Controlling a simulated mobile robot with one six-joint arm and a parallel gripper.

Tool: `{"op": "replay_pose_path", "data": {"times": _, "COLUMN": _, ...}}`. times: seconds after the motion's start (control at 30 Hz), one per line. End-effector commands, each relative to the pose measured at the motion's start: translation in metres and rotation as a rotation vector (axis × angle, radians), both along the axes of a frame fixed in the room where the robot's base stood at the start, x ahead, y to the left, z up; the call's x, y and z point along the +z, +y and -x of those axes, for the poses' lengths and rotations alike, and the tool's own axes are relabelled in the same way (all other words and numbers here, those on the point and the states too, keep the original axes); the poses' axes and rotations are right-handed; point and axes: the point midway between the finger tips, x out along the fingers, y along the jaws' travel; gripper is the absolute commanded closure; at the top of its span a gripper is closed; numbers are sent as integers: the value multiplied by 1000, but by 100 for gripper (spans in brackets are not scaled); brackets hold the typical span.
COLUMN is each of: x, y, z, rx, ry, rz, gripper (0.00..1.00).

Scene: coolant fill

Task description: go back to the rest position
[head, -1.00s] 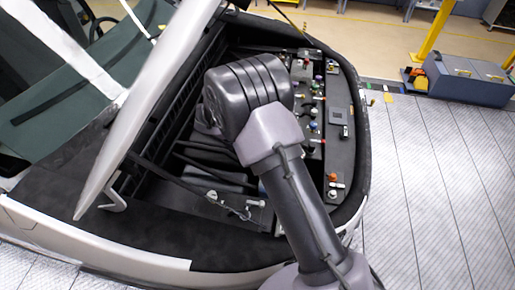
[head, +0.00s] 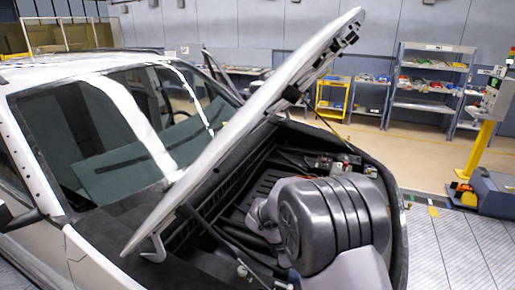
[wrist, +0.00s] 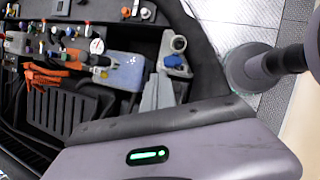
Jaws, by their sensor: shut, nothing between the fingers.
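My arm (head: 335,222) reaches over the open engine bay of a white car in the head view. Its large grey joint fills the right side of the bay and hides much of it. In the wrist view, a grey housing with a green light (wrist: 148,155) crosses the bottom, and a dark round arm part (wrist: 262,68) stands at the right; both look like mine. The wrist view looks down on the bay, where coloured caps, orange cables (wrist: 45,76) and a blue-grey box (wrist: 120,70) show.
The raised hood (head: 250,115) slants up beside my arm on the left. The bay's dark rim (wrist: 215,60) runs close to it. Shelves (head: 428,85) and a yellow post (head: 477,150) stand at the back right. Plated floor (head: 450,235) is clear to the right.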

Motion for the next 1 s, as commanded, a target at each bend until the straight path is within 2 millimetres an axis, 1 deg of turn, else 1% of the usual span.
{"op": "replay_pose_path", "data": {"times": 0.03, "x": 2, "y": -3, "z": 7, "rx": -66, "ry": -36, "rz": -33, "gripper": 100}}
{"op": "replay_pose_path", "data": {"times": 0.17, "x": 24, "y": -7, "z": 33, "rx": -270, "ry": -134, "rz": -138, "gripper": 100}}
{"op": "replay_pose_path", "data": {"times": 0.27, "x": 39, "y": -10, "z": 60, "rx": -451, "ry": -214, "rz": -234, "gripper": 100}}
{"op": "replay_pose_path", "data": {"times": 0.37, "x": 50, "y": -11, "z": 96, "rx": -674, "ry": -306, "rz": -357, "gripper": 100}}
{"op": "replay_pose_path", "data": {"times": 0.4, "x": 52, "y": -10, "z": 115, "rx": -781, "ry": -348, "rz": -420, "gripper": 100}}
{"op": "replay_pose_path", "data": {"times": 0.47, "x": 52, "y": -8, "z": 148, "rx": -966, "ry": -412, "rz": -530, "gripper": 100}}
{"op": "replay_pose_path", "data": {"times": 0.5, "x": 49, "y": -5, "z": 171, "rx": -1099, "ry": -453, "rz": -614, "gripper": 100}}
{"op": "replay_pose_path", "data": {"times": 0.6, "x": 35, "y": 6, "z": 225, "rx": -1410, "ry": -521, "rz": -818, "gripper": 100}}
{"op": "replay_pose_path", "data": {"times": 0.7, "x": 21, "y": 18, "z": 259, "rx": -1627, "ry": -543, "rz": -972, "gripper": 100}}
{"op": "replay_pose_path", "data": {"times": 0.8, "x": 15, "y": 25, "z": 275, "rx": -1746, "ry": -541, "rz": -1057, "gripper": 100}}
{"op": "replay_pose_path", "data": {"times": 0.9, "x": 16, "y": 28, "z": 280, "rx": -1783, "ry": -538, "rz": -1083, "gripper": 100}}
{"op": "replay_pose_path", "data": {"times": 1.0, "x": 18, "y": 28, "z": 280, "rx": -1783, "ry": -538, "rz": -1083, "gripper": 100}}
